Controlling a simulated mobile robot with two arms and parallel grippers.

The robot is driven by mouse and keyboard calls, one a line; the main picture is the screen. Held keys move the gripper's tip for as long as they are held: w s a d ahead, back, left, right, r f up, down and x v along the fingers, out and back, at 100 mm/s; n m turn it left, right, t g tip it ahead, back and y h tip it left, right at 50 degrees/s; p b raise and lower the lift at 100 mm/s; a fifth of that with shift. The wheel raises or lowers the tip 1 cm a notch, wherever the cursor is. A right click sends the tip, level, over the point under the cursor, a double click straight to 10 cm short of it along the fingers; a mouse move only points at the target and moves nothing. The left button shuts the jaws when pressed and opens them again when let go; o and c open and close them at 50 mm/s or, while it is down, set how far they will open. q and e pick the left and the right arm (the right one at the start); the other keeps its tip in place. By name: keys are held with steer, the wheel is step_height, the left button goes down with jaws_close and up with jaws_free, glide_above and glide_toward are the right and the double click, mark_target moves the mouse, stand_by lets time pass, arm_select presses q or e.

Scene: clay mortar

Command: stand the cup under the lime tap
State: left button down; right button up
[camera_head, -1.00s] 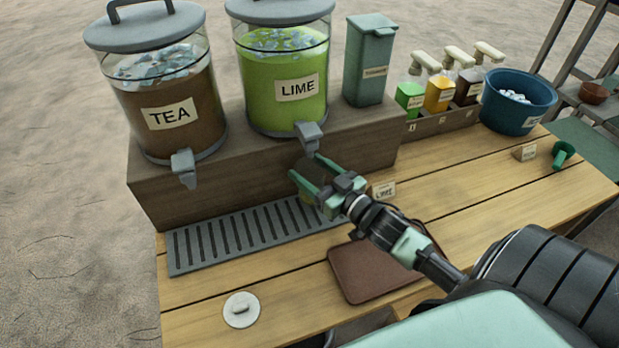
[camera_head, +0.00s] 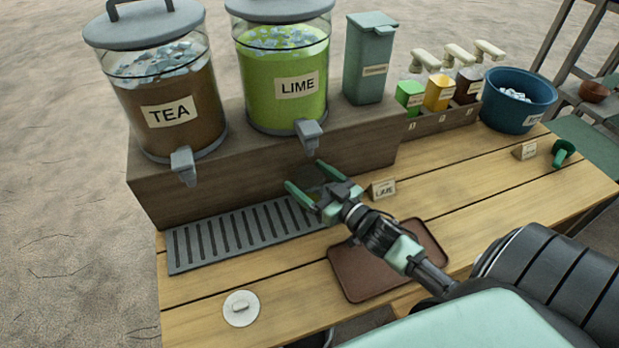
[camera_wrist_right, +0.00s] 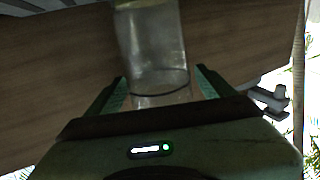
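The lime tap (camera_head: 309,135) is the grey spout at the foot of the green LIME dispenser (camera_head: 283,95). My right gripper (camera_head: 303,175) is below and slightly in front of this tap, over the right end of the slotted drip tray (camera_head: 172,262). Its two green fingers are spread. In the right wrist view a clear see-through cup (camera_wrist_right: 152,50) is between the fingers, with narrow gaps beside it. In the head view the cup is hard to make out against the wooden riser. Whether its base touches the tray is not clear. My left gripper is out of view.
The wooden riser (camera_head: 180,207) stands right behind the gripper. A small LIME card (camera_head: 382,189) is just right of it. A white disc (camera_head: 241,309) lies at the front left. The TEA dispenser (camera_head: 165,110) is on the left.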

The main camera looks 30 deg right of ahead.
steer(key=shift+r, duration=0.15)
steer(key=s+d, duration=0.2)
steer(key=s, duration=1)
steer(key=shift+b, duration=0.4)
steer(key=shift+r, duration=0.15)
